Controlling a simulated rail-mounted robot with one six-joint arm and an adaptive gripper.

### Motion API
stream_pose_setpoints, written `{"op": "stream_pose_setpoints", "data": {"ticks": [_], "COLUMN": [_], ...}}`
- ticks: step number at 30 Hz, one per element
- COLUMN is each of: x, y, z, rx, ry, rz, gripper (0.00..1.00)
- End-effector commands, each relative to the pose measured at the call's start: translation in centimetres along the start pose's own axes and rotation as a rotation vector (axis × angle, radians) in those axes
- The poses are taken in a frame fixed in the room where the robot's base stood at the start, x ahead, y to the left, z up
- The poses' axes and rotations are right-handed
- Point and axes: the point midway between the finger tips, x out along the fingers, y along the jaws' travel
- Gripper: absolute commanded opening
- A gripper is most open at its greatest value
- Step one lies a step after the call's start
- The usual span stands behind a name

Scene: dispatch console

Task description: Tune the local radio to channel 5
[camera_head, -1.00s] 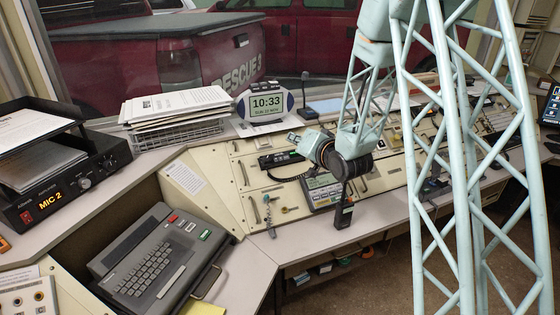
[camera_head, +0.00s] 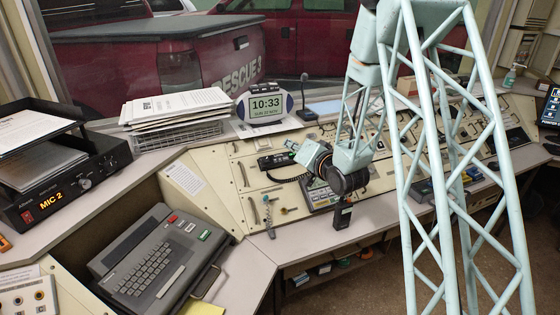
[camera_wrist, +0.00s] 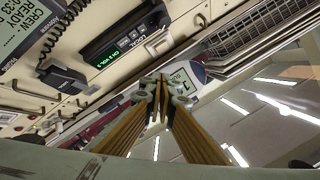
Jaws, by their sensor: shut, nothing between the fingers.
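The local radio (camera_head: 275,160) is a black unit set in the cream console below the clock. My gripper (camera_head: 291,145) is in front of the console, just right of the radio in the head view, pointing up and left. In the wrist view my gripper (camera_wrist: 158,87) has its fingers together, empty, apart from the radio. I cannot tell the exact gap to the knob.
A clock (camera_head: 266,105) and a paper tray (camera_head: 178,135) stand behind the console. A hand microphone (camera_wrist: 62,82) with a coiled cord is beside the radio. A gooseneck microphone (camera_head: 306,105) stands right of the clock. The keyboard terminal (camera_head: 160,260) is front left.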

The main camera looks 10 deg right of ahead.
Motion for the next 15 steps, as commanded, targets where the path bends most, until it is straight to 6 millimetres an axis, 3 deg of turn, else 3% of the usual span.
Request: {"op": "stream_pose_setpoints", "data": {"ticks": [15], "x": [2.0], "y": [1.5], "z": [1.5], "rx": [0.0], "ry": [-0.001], "rz": [0.001], "gripper": [0.0]}}
